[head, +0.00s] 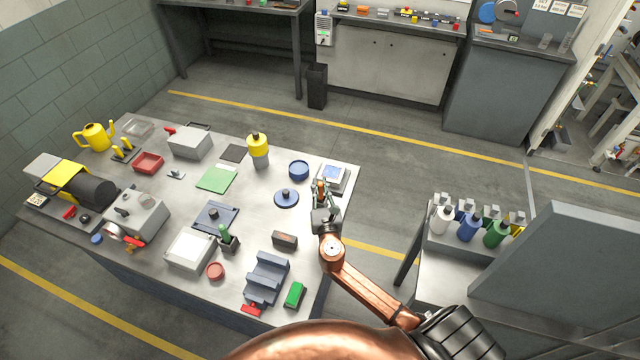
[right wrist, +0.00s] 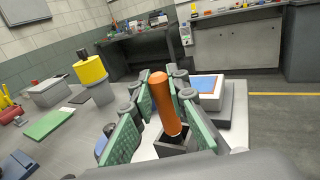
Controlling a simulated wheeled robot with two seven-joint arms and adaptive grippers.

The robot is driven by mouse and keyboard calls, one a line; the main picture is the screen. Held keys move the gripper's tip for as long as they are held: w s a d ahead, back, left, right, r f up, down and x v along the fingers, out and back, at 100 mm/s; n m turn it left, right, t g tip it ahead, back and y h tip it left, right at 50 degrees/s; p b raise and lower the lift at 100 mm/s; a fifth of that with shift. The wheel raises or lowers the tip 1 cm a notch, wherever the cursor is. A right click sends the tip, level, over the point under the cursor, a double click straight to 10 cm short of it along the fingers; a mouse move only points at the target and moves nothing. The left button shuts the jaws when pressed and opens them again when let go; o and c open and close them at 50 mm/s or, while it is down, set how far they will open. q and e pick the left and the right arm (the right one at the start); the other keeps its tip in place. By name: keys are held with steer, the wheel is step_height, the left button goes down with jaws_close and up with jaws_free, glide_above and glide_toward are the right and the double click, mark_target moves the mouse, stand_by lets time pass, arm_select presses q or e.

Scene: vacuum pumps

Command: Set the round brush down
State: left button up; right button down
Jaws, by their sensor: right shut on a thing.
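The round brush shows its orange handle (right wrist: 162,100) in the right wrist view, standing nearly upright with a slight tilt. In the head view only a small orange bit (head: 321,186) of it shows. My right gripper (head: 321,193) is shut on it, its green pads (right wrist: 145,102) on both sides of the handle. It is over the right end of the workbench (head: 180,215). A grey, square-mouthed piece (right wrist: 178,147) shows at the foot of the handle; I cannot tell whether the brush is inside it. The bristles are hidden. My left gripper is out of view.
A device with a blue screen (head: 333,174) stands close behind the gripper. A blue round dish (head: 298,169) and a blue disc with a knob (head: 286,197) lie to its left. A yellow-topped cylinder (head: 258,148) stands farther left. A dark brown block (head: 285,239) lies nearer the front.

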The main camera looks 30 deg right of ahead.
steer(key=shift+f, duration=0.2)
stand_by(0.4)
steer(key=shift+f, duration=0.2)
steer(key=c, duration=1.8)
jaws_free()
steer(key=v, duration=1.2)
jaws_close()
